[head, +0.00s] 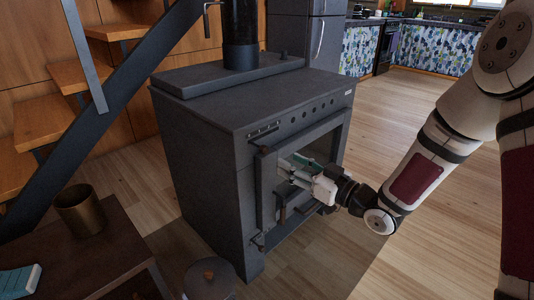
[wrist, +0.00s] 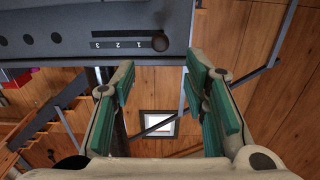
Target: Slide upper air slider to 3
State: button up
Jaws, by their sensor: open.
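The dark grey stove (head: 215,175) stands in the middle of the head view. Its upper air slider (head: 263,131) is a short slot at the upper left of the front. In the wrist view the slot (wrist: 122,45) appears upside down, marked 3, 2, 1 from left to right. Its round dark knob (wrist: 160,43) sits at the right end, just past the 1. My gripper (head: 286,168) is in front of the stove door, below the slider. In the wrist view my gripper (wrist: 160,68) is open and empty, its teal fingers either side of the knob's line, apart from it.
A row of round holes (head: 305,113) lies right of the slider. The door frame and handle (head: 266,190) are close to my gripper. A table with a brass cup (head: 80,210) and a lidded pot (head: 209,279) stand at lower left. Floor is clear to the right.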

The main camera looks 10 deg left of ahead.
aim_at(267, 150)
jog(key=b+x, duration=0.2)
jog(key=x, duration=0.9)
grip_shut()
